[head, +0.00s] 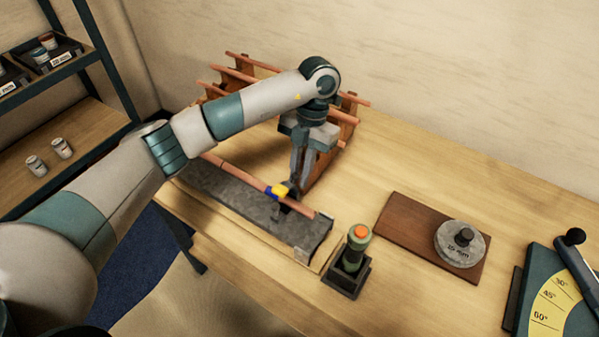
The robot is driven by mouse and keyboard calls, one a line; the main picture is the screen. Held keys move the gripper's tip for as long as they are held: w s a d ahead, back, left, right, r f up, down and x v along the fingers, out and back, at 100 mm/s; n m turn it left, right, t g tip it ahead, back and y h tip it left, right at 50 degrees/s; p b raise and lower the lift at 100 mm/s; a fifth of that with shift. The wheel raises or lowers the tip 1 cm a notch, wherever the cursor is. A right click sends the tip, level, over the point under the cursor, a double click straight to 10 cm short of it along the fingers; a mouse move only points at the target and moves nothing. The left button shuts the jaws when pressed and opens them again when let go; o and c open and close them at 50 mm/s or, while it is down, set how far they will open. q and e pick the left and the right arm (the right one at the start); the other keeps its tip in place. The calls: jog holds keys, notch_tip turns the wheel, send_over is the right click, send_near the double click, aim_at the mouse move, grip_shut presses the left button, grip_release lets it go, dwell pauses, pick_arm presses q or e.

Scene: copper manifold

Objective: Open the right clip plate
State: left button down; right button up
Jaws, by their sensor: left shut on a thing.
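A copper pipe (240,175) lies along a long grey block (220,190) at the front of the bench. A yellow and blue piece (277,191) sits on the pipe. Just right of it is a small dark clip plate (286,207), which I take for the right clip plate. My left gripper (290,198) reaches down over the pipe, its fingers closed at this dark plate. The fingertips partly hide the plate, so its exact angle is unclear. My right gripper is not in view.
A wooden rack with copper pipes (350,97) stands behind my left arm. A green tool with an orange top (355,245) stands in a dark holder close right of the block. A brown board (405,225) bears a round grey weight (462,243). A bending gauge (556,300) is at the right.

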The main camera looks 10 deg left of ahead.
pick_arm(q)
jog(key=shift+w+d+f+g+y, duration=0.1)
jog(key=shift+w+f+g+y, duration=0.15)
jog(key=shift+g, duration=0.35)
jog(key=c, duration=1.4)
grip_release()
jog(key=shift+c, duration=0.2)
jog(key=shift+r, duration=0.15)
jog(key=p+v, duration=0.1)
jog(key=v, duration=0.4)
jog(key=shift+w+d+r, duration=0.1)
jog(key=shift+w+r, duration=0.05)
jog(key=shift+r, duration=0.2)
